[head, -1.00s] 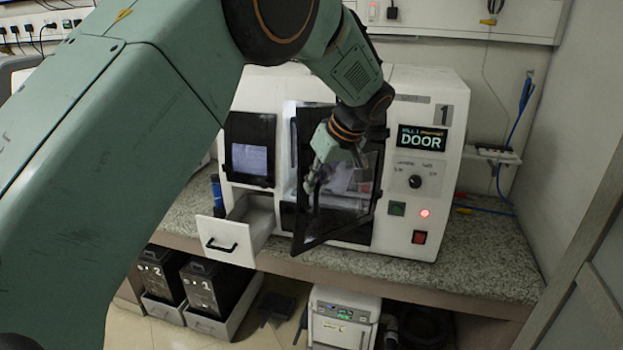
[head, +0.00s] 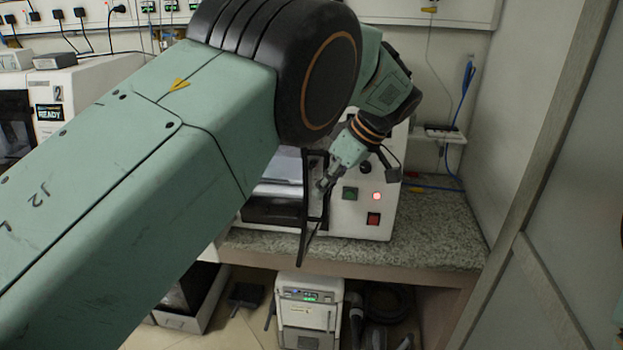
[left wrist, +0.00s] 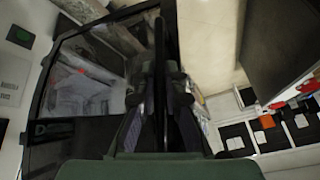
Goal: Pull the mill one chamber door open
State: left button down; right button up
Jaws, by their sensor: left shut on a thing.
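Mill one (head: 348,218) is the white machine on the bench, largely hidden behind my left arm. Its black-framed chamber door (head: 304,246) stands open and looks narrow, nearly edge-on, in the head view. My left gripper (head: 323,186) is at the door's outer side, shut on it. In the left wrist view a dark upright bar (left wrist: 160,70) runs between the fingers (left wrist: 160,120); I cannot tell if it is the handle or the frame edge. A dark-framed clear panel (left wrist: 85,85) fills the left of that view. My right gripper is out of view.
A white unit (head: 308,310) and an open bin (head: 190,312) stand below the bench. A second machine (head: 75,100) is at far left.

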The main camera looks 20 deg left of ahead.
pick_arm(q)
jog(key=d, duration=0.2)
jog(key=w+d+n+p, duration=0.1)
jog(key=shift+d+r+g, duration=0.15)
jog(key=shift+d+g, duration=0.15)
jog(key=shift+d, duration=0.05)
dwell(0.5)
jog(key=c, duration=1.4)
grip_release()
jog(key=shift+s, duration=0.1)
notch_tip(320, 180, up, 10)
